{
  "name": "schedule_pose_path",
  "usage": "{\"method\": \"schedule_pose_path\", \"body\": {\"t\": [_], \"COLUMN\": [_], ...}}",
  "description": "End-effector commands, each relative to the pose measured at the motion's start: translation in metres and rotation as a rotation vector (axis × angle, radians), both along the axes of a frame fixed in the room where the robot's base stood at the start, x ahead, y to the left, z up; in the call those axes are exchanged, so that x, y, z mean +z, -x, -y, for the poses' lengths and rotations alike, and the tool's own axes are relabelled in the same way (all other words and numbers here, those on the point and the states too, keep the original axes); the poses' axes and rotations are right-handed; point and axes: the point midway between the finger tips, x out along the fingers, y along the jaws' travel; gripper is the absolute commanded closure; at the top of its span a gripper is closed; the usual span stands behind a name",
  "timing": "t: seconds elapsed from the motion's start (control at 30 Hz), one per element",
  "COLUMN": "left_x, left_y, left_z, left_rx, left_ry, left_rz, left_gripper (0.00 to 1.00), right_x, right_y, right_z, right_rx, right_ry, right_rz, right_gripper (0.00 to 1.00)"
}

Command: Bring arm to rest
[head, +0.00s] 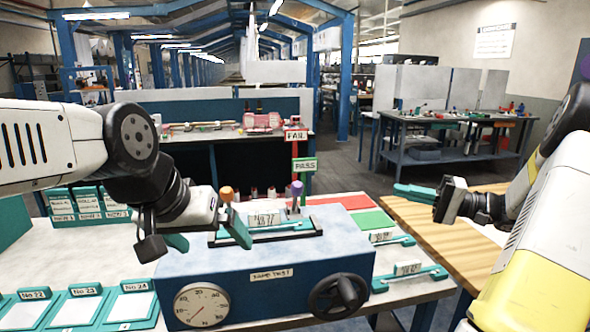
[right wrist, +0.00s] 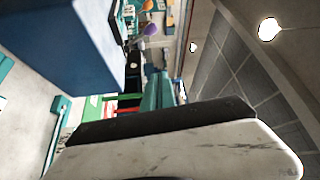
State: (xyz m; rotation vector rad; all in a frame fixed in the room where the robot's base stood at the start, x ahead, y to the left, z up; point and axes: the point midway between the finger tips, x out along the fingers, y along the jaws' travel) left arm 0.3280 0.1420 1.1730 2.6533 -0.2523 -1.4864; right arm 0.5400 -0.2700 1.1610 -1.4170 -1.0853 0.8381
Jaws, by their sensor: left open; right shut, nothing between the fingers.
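My left gripper (head: 209,239) is open, with its teal fingers spread just above the top left of the blue test box (head: 262,272). I see nothing held between them; whether a finger touches the box I cannot tell. My right gripper (head: 405,190) is shut and empty, raised over the wooden board (head: 440,236) at the right. Its teal fingers point left, and the arm comes in from the right edge. In the right wrist view, part of the gripper body (right wrist: 170,150) fills the bottom, and the box side (right wrist: 60,45) is at upper left.
The box carries a gauge (head: 201,306), a handwheel (head: 339,296) and a labelled teal holder (head: 265,229). Orange and purple knobs stand behind it, near the FAIL (head: 296,136) and PASS (head: 305,165) signs. Numbered trays (head: 76,310) lie at left; teal holders (head: 410,277) lie right of the box.

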Motion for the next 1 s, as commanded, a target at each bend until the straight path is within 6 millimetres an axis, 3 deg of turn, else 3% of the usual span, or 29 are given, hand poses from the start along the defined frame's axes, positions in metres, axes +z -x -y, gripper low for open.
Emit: {"method": "schedule_pose_path", "body": {"t": [0.37,0.57,0.8,1.0], "left_x": [0.000,0.000,0.000,0.000], "left_y": [0.000,0.000,0.000,0.000], "left_z": [0.000,0.000,0.000,0.000], "left_rx": [0.000,0.000,0.000,0.000], "left_ry": [0.000,0.000,0.000,0.000], "left_rz": [0.000,0.000,0.000,0.000], "left_gripper": [0.03,0.03,0.03,0.03], "right_x": [0.005,0.005,0.001,-0.005], "right_y": [0.020,0.043,0.096,0.156], "right_z": [-0.050,-0.087,-0.134,-0.151], "right_rx": [0.104,0.171,0.235,0.180], "right_ry": [0.156,0.311,0.628,1.007], "right_rz": [-0.098,-0.174,-0.264,-0.260], "right_gripper": [1.00,1.00,1.00,1.00]}}
